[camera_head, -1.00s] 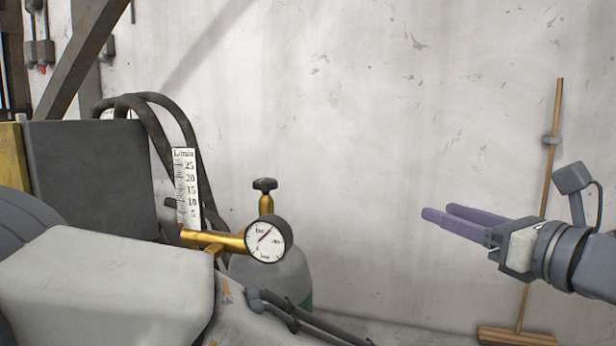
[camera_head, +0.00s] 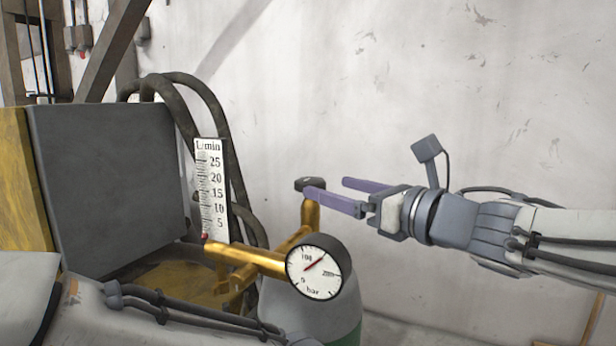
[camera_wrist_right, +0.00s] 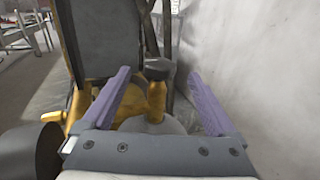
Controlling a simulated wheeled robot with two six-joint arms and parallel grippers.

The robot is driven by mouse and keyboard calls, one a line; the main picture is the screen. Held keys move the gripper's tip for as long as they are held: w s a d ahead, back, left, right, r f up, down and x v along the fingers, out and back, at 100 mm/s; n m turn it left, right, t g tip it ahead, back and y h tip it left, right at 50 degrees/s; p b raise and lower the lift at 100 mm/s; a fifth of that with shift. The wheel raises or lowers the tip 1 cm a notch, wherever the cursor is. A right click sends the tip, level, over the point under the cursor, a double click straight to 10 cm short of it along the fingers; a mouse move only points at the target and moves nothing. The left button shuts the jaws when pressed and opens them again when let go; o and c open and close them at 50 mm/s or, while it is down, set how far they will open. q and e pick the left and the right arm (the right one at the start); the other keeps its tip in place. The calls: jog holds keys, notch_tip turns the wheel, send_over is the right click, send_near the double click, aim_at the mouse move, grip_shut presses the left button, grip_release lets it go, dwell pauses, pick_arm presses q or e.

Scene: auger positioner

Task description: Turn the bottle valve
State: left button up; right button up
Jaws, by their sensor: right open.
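The bottle valve is a dark knob (camera_head: 309,184) on an upright brass stem (camera_head: 310,215), above a grey gas bottle (camera_head: 285,305) with a green lower part. My right gripper (camera_head: 330,189) is open and empty, reaching in from the right at knob height. One finger overlaps the knob's right edge in the head view. In the right wrist view the knob (camera_wrist_right: 158,69) shows between the two spread fingers, around their tip level or a little beyond. I cannot tell whether a finger touches it. My left gripper is not in view.
A round pressure gauge (camera_head: 318,267) on a brass regulator sits in front of the stem. A flow scale (camera_head: 212,190) and dark hoses (camera_head: 205,95) stand to the left, beside a dark grey panel (camera_head: 105,185). The wall (camera_head: 400,90) lies behind.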

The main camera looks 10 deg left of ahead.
aim_at(301, 179)
jog(key=x, duration=0.9)
jog(key=shift+w+a, duration=0.1)
jog(key=shift+a, duration=0.15)
jog(key=c, duration=1.4)
jog(key=shift+o, duration=0.2)
